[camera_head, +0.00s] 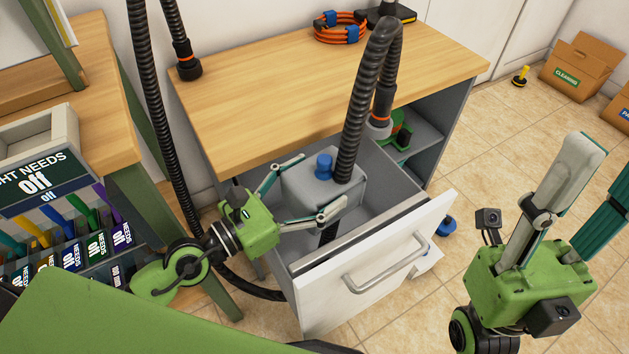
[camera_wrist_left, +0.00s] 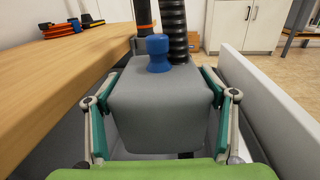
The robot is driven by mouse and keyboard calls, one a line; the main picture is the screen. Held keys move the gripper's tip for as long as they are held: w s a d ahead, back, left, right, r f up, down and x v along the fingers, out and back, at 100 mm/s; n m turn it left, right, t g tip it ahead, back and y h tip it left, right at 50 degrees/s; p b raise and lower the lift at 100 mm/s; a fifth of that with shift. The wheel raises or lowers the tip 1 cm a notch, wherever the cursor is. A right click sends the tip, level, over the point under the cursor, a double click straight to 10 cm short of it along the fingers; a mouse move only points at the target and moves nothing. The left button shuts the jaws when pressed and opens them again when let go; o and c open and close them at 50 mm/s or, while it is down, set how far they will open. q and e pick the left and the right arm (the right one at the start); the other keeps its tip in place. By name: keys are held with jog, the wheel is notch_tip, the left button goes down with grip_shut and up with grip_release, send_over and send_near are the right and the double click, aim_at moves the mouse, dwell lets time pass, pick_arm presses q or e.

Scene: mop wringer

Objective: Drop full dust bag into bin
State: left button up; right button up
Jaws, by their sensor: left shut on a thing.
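A grey, boxy bag (camera_head: 322,186) with a blue knob (camera_head: 324,164) on top is in the open drawer (camera_head: 405,205); I take it for the dust bag. My left gripper (camera_head: 322,190) is shut on the bag, one finger on each side. In the left wrist view the bag (camera_wrist_left: 160,110) fills the gap between the green finger pads. Its underside is hidden, so I cannot tell whether it touches the drawer floor. My right gripper (camera_head: 580,195) is open and empty at the right. I cannot identify a separate bin.
A black ribbed hose (camera_head: 355,125) rises by the bag; its join is unclear. A wooden worktop (camera_head: 300,85) overhangs the drawer's back, with an orange cable coil (camera_head: 340,28). The drawer front has a handle (camera_head: 385,268). Cardboard boxes (camera_head: 582,72) stand on the floor at the back right.

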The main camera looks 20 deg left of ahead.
aim_at(291, 205)
pick_arm(q)
jog(key=shift+f+b, duration=0.95)
jog(key=shift+f, duration=0.15)
jog(key=o, duration=1.5)
jog(key=shift+r, duration=0.15)
jog(key=shift+o, duration=0.4)
jog(key=shift+s, duration=0.15)
jog(key=shift+s+a, duration=0.3)
jog(key=shift+s, duration=0.1)
jog(key=v, duration=0.5)
jog(key=shift+w, duration=0.1)
jog(key=shift+s+a, duration=0.45)
jog(key=shift+s, duration=0.05)
